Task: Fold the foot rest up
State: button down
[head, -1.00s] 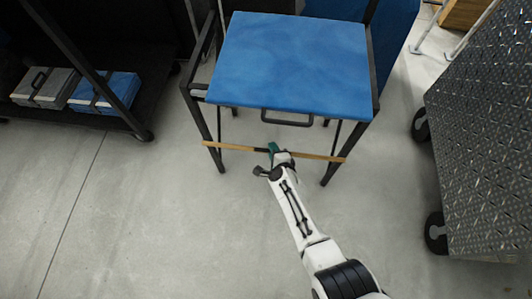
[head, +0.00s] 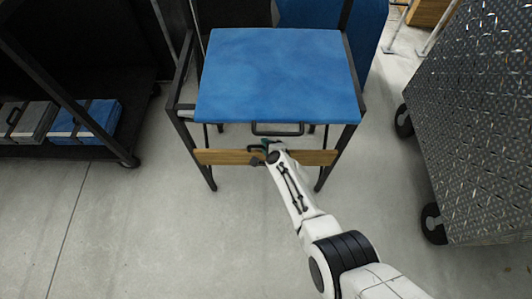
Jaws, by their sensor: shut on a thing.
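A chair with a blue seat (head: 277,75) and a dark metal frame stands ahead of me in the head view. The wooden foot rest (head: 222,157) runs between its front legs, below the seat, and shows its broad face towards me. My gripper (head: 268,146) is at the middle of the foot rest, at its upper edge, and is shut on it. A dark handle (head: 278,130) sticks out under the seat's front edge, just above my gripper. The fingertips are small and partly hidden by my wrist and the wood.
A dark shelf rack (head: 118,157) with a grey case (head: 27,123) and a blue case (head: 86,122) stands at the left. A metal diamond-plate cart (head: 475,130) on black wheels stands at the right. The grey floor (head: 150,240) in front is clear.

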jog(key=shift+w+r, duration=0.1)
jog(key=shift+w, duration=0.5)
jog(key=c, duration=1.1)
grip_release()
jog(key=shift+d, duration=0.1)
jog(key=p+v, duration=0.8)
jog(key=v, duration=0.2)
jog(key=shift+s+d+r+p, duration=0.1)
jog(key=shift+s+r+p, duration=0.05)
jog(key=shift+s+p, duration=0.2)
